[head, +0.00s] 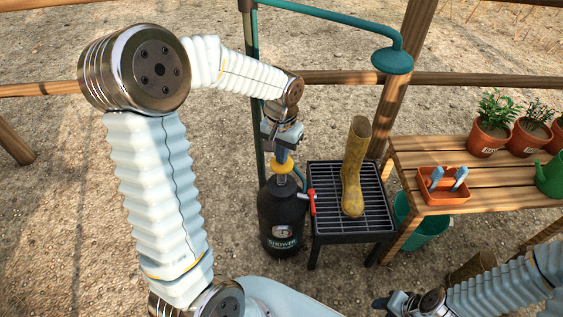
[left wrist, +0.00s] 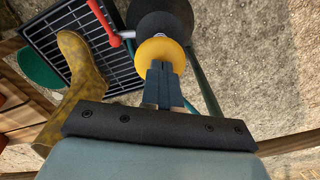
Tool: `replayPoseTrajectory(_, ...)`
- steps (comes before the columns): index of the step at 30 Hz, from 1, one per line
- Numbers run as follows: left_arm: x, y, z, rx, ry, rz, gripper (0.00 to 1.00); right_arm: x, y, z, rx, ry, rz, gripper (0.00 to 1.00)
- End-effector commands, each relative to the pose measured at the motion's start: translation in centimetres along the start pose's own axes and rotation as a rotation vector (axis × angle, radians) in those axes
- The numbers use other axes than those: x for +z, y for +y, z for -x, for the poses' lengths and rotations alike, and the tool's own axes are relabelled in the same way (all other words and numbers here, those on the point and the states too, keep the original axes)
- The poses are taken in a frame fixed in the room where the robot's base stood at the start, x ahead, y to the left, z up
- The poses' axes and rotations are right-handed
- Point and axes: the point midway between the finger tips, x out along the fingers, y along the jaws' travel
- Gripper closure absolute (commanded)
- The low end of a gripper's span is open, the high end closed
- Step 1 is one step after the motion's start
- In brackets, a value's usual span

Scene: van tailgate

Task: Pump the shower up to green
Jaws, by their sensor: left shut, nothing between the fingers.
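The shower is a black pressure tank (head: 282,222) marked SHOWER, upright on the ground at the left of a grated stand. A small round gauge sits on its front; its needle is too small to read. A yellow pump knob (head: 284,166) tops the tank and also shows in the left wrist view (left wrist: 160,54). My left gripper (head: 281,152) is shut and empty, pointing down right above the knob; in the left wrist view its fingertips overlap the knob's edge, and I cannot tell whether they touch it. My right gripper (head: 392,302) is low at the right, its fingers unclear.
A red lever (head: 311,199) is between tank and grate (head: 329,184). A yellow boot (head: 353,170) stands on the grate. A teal shower pipe (head: 330,18) rises behind. A wooden bench (head: 420,157) holds plants and an orange caddy (head: 443,187); a teal bucket (head: 425,226) is below.

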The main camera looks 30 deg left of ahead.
Motion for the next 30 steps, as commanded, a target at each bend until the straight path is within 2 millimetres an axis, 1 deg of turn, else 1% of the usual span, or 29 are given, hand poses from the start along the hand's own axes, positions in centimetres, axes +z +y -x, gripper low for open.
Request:
replayPoseTrajectory(1,0.0,0.0,-0.7,0.000,-0.002,0.000,1.00,-0.1,0.2,-0.5,0.001,0.001,-0.001,0.57)
replayPoseTrajectory(20,0.1,0.0,-4.5,0.000,-0.004,0.000,1.00,-0.2,1.4,-2.9,0.004,0.005,-0.006,0.57)
replayPoseTrajectory(26,0.1,0.0,-4.2,0.000,-0.004,0.000,1.00,-0.2,1.3,-2.6,0.004,0.004,-0.006,0.57)
replayPoseTrajectory(30,0.1,0.0,-3.3,0.000,-0.004,0.000,1.00,-0.2,1.1,-1.9,0.004,0.005,-0.006,0.57)
